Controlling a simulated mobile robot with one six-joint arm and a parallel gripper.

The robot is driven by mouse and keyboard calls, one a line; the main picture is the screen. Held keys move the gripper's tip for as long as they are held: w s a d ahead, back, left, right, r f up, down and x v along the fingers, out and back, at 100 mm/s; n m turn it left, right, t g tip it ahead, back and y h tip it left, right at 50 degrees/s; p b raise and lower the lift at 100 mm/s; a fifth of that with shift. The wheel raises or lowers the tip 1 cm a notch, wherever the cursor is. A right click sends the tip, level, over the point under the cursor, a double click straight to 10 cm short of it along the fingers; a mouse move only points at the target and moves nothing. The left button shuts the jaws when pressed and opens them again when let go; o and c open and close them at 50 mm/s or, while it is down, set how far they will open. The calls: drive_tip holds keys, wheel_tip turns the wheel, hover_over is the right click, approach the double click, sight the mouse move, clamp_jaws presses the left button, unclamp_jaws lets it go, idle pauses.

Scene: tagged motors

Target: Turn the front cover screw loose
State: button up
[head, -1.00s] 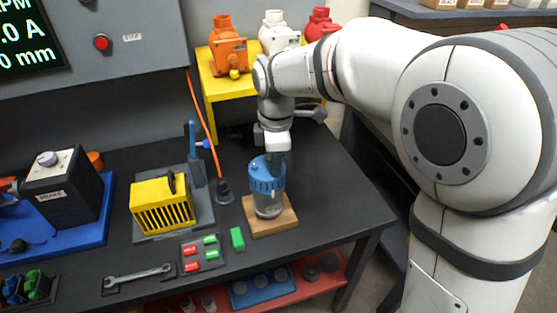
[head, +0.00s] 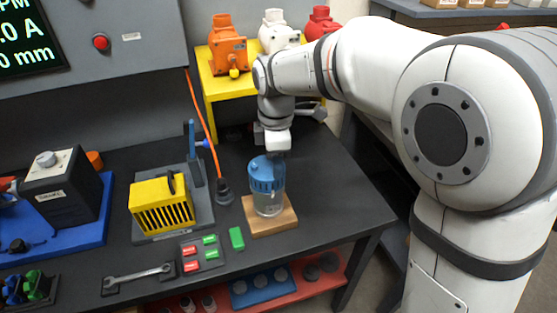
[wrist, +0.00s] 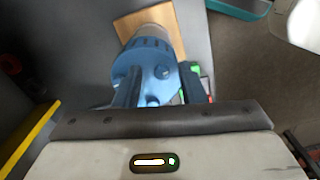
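A blue-capped cylinder (head: 267,175) with a clear lower body (head: 268,204) stands upright on a wooden block on the bench. In the wrist view its blue cover (wrist: 148,62) shows a ribbed rim and small round marks that may be screws, one dark (wrist: 162,72) and one pale (wrist: 152,101). I cannot tell which is the front cover screw. My gripper (head: 277,153) is above the cover's back right in the head view. In the wrist view my gripper (wrist: 160,83) has its fingers apart, with nothing visibly held. Whether they touch the cover is unclear.
A yellow slotted unit (head: 162,205), a black box (head: 65,188) on a blue base and a wrench (head: 138,276) stand or lie to the left. Red and green tagged blocks lie in front. A yellow shelf (head: 215,85) with several motors is behind. Bench right of the block is clear.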

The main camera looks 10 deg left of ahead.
wheel_tip(320, 180, up, 8)
drive_tip(key=shift+f, duration=0.2)
